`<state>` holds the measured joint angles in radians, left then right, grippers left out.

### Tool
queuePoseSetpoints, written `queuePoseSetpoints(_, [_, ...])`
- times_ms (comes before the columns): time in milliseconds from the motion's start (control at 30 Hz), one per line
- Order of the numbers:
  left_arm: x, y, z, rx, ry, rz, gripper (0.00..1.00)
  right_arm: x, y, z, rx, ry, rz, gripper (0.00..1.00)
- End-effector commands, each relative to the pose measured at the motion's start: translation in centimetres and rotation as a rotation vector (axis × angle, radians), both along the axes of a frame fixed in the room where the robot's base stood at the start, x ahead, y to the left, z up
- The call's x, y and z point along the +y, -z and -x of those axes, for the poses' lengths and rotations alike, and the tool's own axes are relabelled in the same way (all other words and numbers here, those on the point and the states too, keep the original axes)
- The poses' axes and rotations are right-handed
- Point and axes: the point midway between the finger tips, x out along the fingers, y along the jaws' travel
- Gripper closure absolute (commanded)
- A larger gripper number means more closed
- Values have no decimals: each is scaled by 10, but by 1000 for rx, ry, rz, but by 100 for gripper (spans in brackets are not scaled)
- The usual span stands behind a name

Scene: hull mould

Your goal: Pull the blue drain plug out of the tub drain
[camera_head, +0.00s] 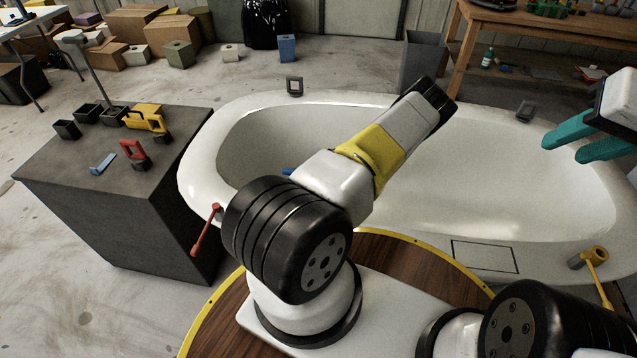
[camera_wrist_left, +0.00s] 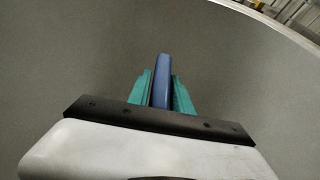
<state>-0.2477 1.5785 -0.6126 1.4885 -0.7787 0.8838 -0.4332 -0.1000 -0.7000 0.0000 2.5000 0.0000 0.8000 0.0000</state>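The blue drain plug (camera_head: 288,171) shows only as a small blue bit inside the white tub (camera_head: 480,210), mostly hidden behind my left arm. In the left wrist view the plug's blue handle (camera_wrist_left: 162,78) stands between the teal fingers of my left gripper (camera_wrist_left: 162,92). The fingers lie close along both sides of the handle and appear shut on it. The handle's top reaches past the fingertips. In the head view my left gripper is hidden behind its arm. My right gripper (camera_head: 572,142) is open and empty over the tub's right end. The drain itself is hidden.
A dark bench (camera_head: 110,170) with a red clamp (camera_head: 132,150), a yellow tool (camera_head: 146,118) and small black bins stands left of the tub. A red lever (camera_head: 205,230) and a yellow handle (camera_head: 592,260) are at the rim. A grey bin (camera_head: 421,58) stands behind.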

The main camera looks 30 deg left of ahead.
Motion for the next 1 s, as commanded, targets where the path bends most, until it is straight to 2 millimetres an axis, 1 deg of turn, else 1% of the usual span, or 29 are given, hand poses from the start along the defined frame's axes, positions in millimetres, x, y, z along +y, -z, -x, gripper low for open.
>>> queuePoseSetpoints(33, [0, 0, 0, 0, 0, 0, 86, 0, 0, 0, 0, 0, 0, 64])
queuePoseSetpoints(100, [0, 0, 0, 0, 0, 0, 100, 0, 0, 0, 0, 0, 0, 64])
queuePoseSetpoints(1000, [-1, 0, 0, 0, 0, 0, 100, 0, 0, 0, 0, 0, 0, 64])
